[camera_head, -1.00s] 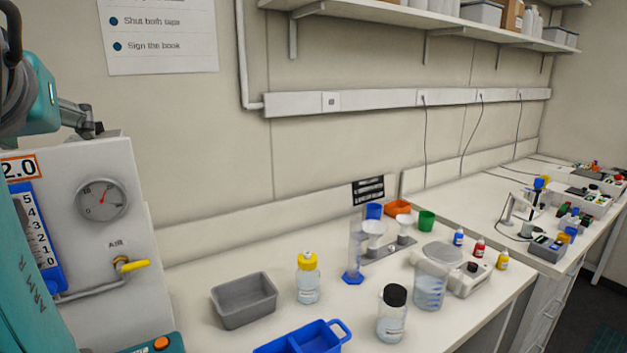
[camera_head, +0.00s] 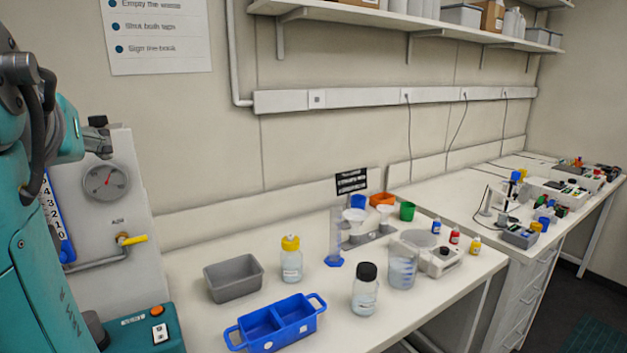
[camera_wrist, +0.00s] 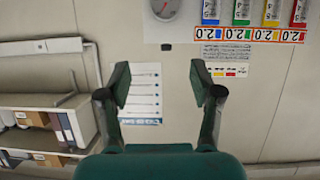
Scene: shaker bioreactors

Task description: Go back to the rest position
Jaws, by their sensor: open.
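My gripper (camera_wrist: 160,85) is open and empty in the wrist view. Its two fingers stand apart with the wall and a printed sheet behind the gap. In the head view my teal arm fills the left edge, folded up in front of the gas panel (camera_head: 130,200). The gripper's fingers do not show clearly there. Nothing is held, and no object touches the fingers.
The bench holds a grey tub (camera_head: 233,290), a blue two-part tray (camera_head: 240,334), a yellow-capped bottle (camera_head: 291,265), a black-capped bottle (camera_head: 365,295) and a beaker (camera_head: 402,272). A shelf (camera_head: 400,22) runs above. The bench front (camera_head: 420,318) is clear.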

